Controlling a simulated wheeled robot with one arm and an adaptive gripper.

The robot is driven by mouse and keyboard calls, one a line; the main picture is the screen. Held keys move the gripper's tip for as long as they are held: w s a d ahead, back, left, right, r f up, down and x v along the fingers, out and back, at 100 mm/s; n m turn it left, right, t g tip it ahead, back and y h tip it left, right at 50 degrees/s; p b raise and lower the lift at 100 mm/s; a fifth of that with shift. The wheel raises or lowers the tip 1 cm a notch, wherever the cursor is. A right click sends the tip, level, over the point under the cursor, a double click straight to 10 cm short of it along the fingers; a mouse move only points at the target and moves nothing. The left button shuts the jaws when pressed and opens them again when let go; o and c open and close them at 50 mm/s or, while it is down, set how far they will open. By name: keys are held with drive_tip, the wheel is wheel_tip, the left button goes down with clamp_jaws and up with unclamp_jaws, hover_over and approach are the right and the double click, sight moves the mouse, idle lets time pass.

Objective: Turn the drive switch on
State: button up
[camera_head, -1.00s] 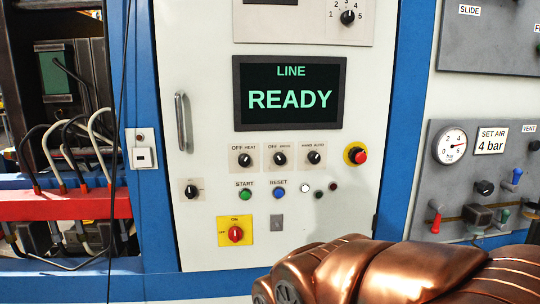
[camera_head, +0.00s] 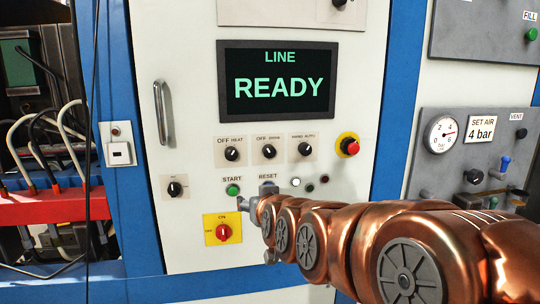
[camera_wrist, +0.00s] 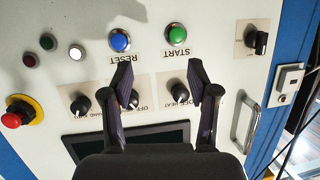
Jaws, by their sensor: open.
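The drive switch (camera_head: 268,151) is a black rotary knob on a pale plate labelled OFF and DRIVE, in the middle of a row of three below the READY screen. Its pointer is too small to read surely. In the wrist view, which is upside down, the drive switch (camera_wrist: 133,99) shows beside the left finger, which covers part of its plate. My gripper (camera_wrist: 160,88) is open and empty, its fingers apart from the knobs as far as I can tell. In the head view my gripper (camera_head: 258,200) is below the drive switch, near the RESET label, partly hidden by my arm.
The heat knob (camera_head: 232,153) is left of the drive switch and the hand/auto knob (camera_head: 305,149) right. A red emergency button (camera_head: 349,146) is further right. The green START button (camera_head: 232,190) and a red switch on yellow (camera_head: 223,231) are near my gripper. A door handle (camera_head: 161,112) sticks out.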

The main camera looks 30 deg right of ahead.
sight(270, 152)
drive_tip(key=d+r+m+t+h, duration=0.2)
drive_tip(key=d+r+t+h, duration=0.1)
drive_tip(key=d+r, duration=0.4)
drive_tip(key=shift+a+r+p+x, duration=0.15)
drive_tip(key=shift+p+x, duration=0.2)
drive_tip(key=shift+x, duration=0.9)
drive_tip(key=shift+a+r+p+x, duration=0.1)
drive_tip(key=shift+p+x, duration=0.3)
drive_tip(key=shift+x, duration=0.85)
drive_tip(key=shift+a+r+p+x, duration=0.15)
drive_tip(key=shift+p+x, duration=0.2)
drive_tip(key=shift+x, duration=0.9)
drive_tip(key=shift+w, duration=0.15)
clamp_jaws()
